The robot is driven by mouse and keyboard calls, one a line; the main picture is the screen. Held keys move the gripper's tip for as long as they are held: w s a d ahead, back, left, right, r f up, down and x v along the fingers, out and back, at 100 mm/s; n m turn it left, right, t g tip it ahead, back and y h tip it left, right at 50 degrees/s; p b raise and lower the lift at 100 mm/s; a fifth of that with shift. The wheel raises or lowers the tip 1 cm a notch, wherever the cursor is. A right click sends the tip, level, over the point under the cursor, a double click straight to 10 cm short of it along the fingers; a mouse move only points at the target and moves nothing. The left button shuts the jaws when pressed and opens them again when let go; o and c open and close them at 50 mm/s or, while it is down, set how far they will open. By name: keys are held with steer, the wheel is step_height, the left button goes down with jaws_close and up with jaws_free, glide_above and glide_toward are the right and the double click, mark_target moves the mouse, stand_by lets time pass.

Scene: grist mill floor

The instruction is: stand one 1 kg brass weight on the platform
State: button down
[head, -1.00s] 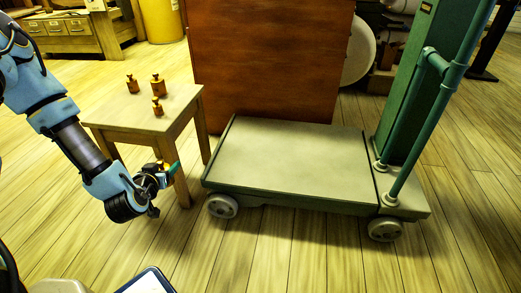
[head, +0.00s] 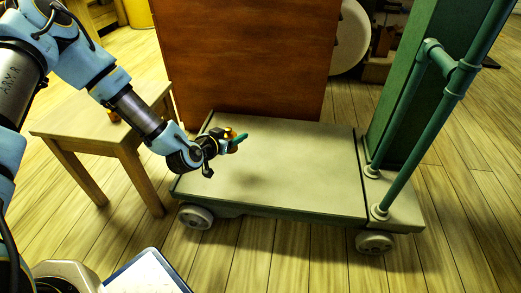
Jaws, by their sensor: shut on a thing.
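The platform (head: 300,185) is the flat beige deck of a low green scale on wheels, and its top is bare. My gripper (head: 232,141) is over the left part of the platform, apparently raised above it. It is shut on a small brass weight (head: 229,132), mostly hidden by the fingers, so its tilt is hard to tell. Another brass weight (head: 114,116) shows on the wooden stool (head: 75,124) at the left, partly hidden by my arm. Any other weights on the stool are hidden behind the arm.
The scale's green column (head: 425,80) and slanted pipe rails (head: 440,110) rise at the platform's right end. A large brown wooden panel (head: 245,60) stands directly behind the platform. The middle and right of the deck are clear.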

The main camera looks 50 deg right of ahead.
step_height(320, 180, down, 9)
steer(key=b, duration=0.3)
steer(key=shift+r, duration=0.25)
steer(key=shift+c, duration=0.6)
jaws_free()
steer(key=shift+f+b, duration=0.2)
steer(key=shift+b, duration=0.1)
steer(key=shift+a+r, duration=0.15)
steer(key=shift+r, duration=0.05)
steer(key=p+v, duration=0.5)
steer(key=v, duration=0.6)
steer(key=shift+a+r, duration=0.2)
steer(key=shift+a, duration=0.1)
